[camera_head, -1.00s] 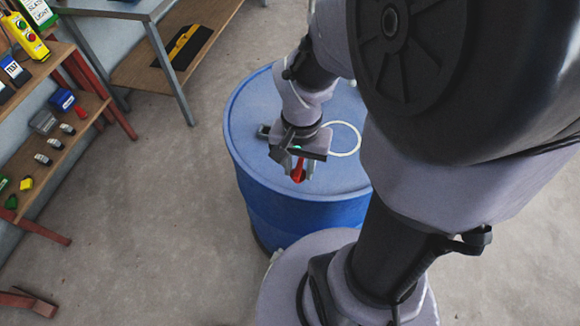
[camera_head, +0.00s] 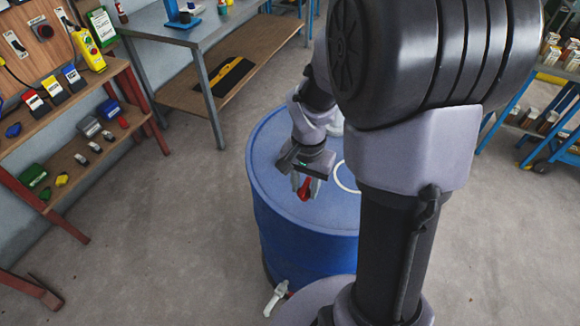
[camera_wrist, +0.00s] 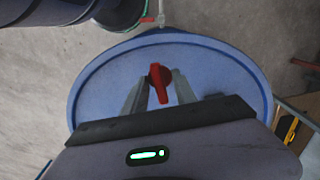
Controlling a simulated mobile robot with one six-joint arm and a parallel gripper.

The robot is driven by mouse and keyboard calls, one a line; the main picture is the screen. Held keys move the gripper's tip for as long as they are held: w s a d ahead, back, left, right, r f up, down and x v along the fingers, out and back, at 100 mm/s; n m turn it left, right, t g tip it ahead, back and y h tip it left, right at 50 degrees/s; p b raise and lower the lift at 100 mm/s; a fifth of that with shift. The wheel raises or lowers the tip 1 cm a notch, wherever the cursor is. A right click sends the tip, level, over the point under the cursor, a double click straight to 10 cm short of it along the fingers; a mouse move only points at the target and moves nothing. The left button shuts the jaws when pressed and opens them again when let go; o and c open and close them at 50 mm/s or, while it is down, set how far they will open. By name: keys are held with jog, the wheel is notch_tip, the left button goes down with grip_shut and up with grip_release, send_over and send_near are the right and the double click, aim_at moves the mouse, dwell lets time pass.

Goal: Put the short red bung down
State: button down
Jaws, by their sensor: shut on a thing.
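The short red bung (camera_head: 304,190) is held between the fingers of my gripper (camera_head: 306,186), over the top of the blue drum (camera_head: 268,170). In the wrist view the bung (camera_wrist: 160,80) sits between the two grey fingertips of my gripper (camera_wrist: 156,88), with the drum lid (camera_wrist: 100,88) behind it. I cannot tell whether the bung touches the lid. My gripper hides part of the lid in the head view.
A white ring (camera_head: 343,178) lies on the drum lid beside my gripper. Shelves with small items (camera_head: 90,130) stand at the left, a grey table (camera_head: 185,38) behind. The floor between is clear.

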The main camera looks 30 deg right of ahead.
aim_at(305, 194)
jog(key=shift+w+f+b, duration=0.1)
jog(key=shift+f+b, duration=1.05)
jog(key=shift+f, duration=0.8)
jog(key=c, duration=1)
grip_release()
notch_tip(305, 194, up, 12)
jog(key=p, duration=0.5)
jog(key=s+a+r+n+t+y, duration=0.2)
jog(key=s+a+r+n+t, duration=0.3)
jog(key=s+a+r, duration=0.6)
jog(key=a+r+n, duration=0.1)
jog(key=a, duration=0.2)
jog(key=shift+s+a+r+t, duration=0.2)
jog(key=shift+a+r+t, duration=0.1)
jog(key=shift+a+t, duration=0.1)
